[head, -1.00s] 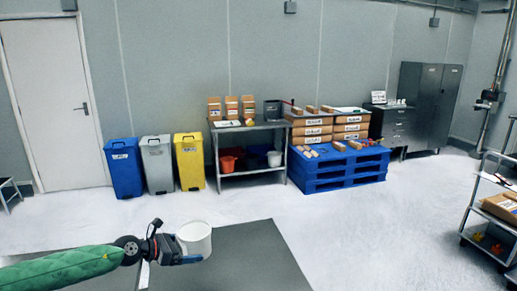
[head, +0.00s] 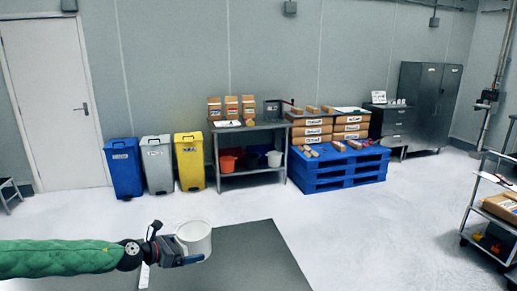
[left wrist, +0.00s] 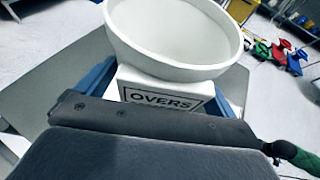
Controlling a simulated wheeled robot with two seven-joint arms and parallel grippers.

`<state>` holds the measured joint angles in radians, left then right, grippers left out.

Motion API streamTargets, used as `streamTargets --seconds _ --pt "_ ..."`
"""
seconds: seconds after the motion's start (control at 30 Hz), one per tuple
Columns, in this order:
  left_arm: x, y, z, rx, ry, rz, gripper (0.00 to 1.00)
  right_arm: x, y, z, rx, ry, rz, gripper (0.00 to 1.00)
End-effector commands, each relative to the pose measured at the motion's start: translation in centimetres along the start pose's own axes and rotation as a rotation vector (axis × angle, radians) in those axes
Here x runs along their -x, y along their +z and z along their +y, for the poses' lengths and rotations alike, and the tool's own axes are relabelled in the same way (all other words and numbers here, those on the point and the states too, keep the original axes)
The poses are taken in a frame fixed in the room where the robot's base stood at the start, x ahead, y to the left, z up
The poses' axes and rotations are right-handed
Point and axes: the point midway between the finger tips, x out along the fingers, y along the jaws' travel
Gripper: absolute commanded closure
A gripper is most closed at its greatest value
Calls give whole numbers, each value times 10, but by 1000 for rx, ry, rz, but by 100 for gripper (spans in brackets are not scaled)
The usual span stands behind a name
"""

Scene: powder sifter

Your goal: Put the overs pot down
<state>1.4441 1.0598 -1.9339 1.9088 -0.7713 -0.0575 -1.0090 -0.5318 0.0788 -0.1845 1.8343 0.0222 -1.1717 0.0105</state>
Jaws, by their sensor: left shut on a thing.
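The overs pot (head: 196,238) is a white round tub. In the left wrist view it is the white tub (left wrist: 180,68) with an OVERS label on its front, and its inside looks empty. My left gripper (head: 184,259) is shut on it, with blue fingers on either side of the pot below its rim. The pot is upright in front of the grey tabletop (head: 252,262). I cannot tell whether its base touches that surface. My right gripper is not in view.
Bare grey tabletop lies to the right of the pot. Farther off stand blue, grey and yellow bins (head: 189,162), a steel bench (head: 250,126), a blue pallet (head: 335,170) with boxes, and a trolley (head: 490,210) at the right. White floor between is clear.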

Motion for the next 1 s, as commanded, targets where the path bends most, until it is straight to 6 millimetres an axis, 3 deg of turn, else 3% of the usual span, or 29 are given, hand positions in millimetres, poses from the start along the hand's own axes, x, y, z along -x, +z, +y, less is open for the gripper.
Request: streamTargets --seconds 1.0 --pt "18 -6 -11 83 191 2 36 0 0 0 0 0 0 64"
